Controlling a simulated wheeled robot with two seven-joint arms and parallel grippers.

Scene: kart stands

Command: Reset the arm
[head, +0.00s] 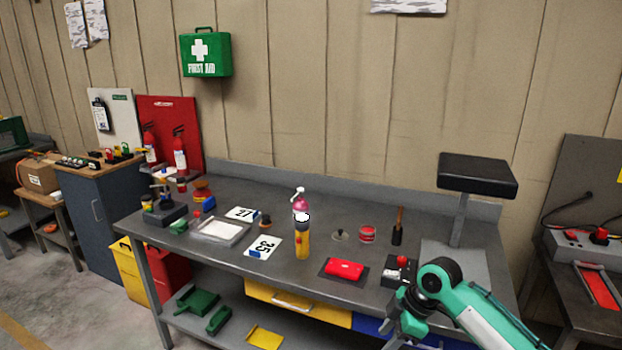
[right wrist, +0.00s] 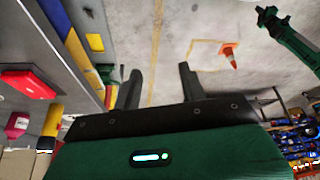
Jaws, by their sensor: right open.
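My right arm comes in from the lower right of the head view. My right gripper (head: 402,326) is partly hidden there, low at the table's front edge, beside the small box with a red button (head: 399,272). In the right wrist view my right gripper (right wrist: 160,86) has its two dark fingers spread apart with nothing between them; floor shows behind. A green limb with a dark end, seemingly my left arm (right wrist: 290,42), is at the top right of that view; its fingers are too small to read. My left arm is not in the head view.
The grey workbench (head: 220,262) holds a red pouch (head: 344,269), a yellow bottle (head: 302,245), number cards and a metal tray (head: 219,231). A black-topped stand (head: 477,175) rises at the right. An orange cone (right wrist: 229,56) stands on open floor.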

